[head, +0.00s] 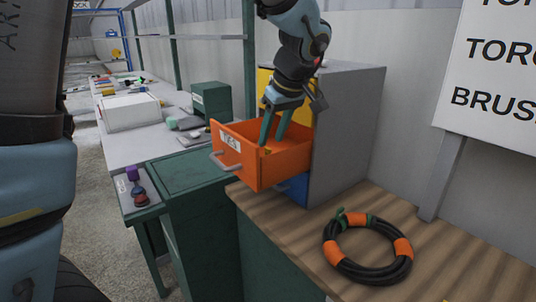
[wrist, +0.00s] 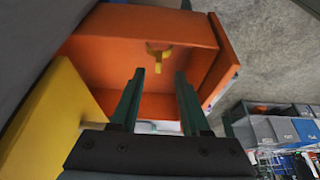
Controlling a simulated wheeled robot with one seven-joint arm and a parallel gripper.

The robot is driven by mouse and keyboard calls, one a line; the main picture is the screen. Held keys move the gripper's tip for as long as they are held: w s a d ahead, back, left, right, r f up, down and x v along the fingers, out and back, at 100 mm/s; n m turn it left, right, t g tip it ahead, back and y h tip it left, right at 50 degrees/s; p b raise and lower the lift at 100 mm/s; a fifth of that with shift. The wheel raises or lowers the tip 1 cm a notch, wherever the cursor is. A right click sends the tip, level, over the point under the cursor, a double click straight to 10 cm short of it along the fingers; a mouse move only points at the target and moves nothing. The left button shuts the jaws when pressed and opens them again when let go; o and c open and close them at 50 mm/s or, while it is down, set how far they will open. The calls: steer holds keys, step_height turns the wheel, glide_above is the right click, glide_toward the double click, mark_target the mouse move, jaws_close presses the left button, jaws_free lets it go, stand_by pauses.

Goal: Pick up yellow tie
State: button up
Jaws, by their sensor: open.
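The yellow tie (wrist: 158,50) shows in the wrist view inside the open orange drawer (wrist: 120,40), as a small loop with a short tail. In the head view, a small yellow bit shows low in the drawer (head: 245,162) near my fingertips. My gripper (head: 273,140) points down into the drawer, its green fingers apart. In the wrist view, my gripper (wrist: 160,75) is open and empty, with the tie seen between and beyond the fingertips. I cannot tell the exact gap between them.
The drawer sticks out of a grey cabinet (head: 347,125) with a yellow drawer above and a blue one (head: 293,188) below. A black hose coil (head: 337,254) with orange bands and a green tie lies on the wooden top (head: 275,222). A cluttered workbench stands behind left.

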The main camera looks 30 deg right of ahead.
mark_target(269, 148)
steer(key=shift+p+x, duration=0.55)
steer(key=shift+x, duration=1.35)
steer(key=shift+d, duration=0.15)
steer(key=shift+c, duration=0.3)
jaws_close()
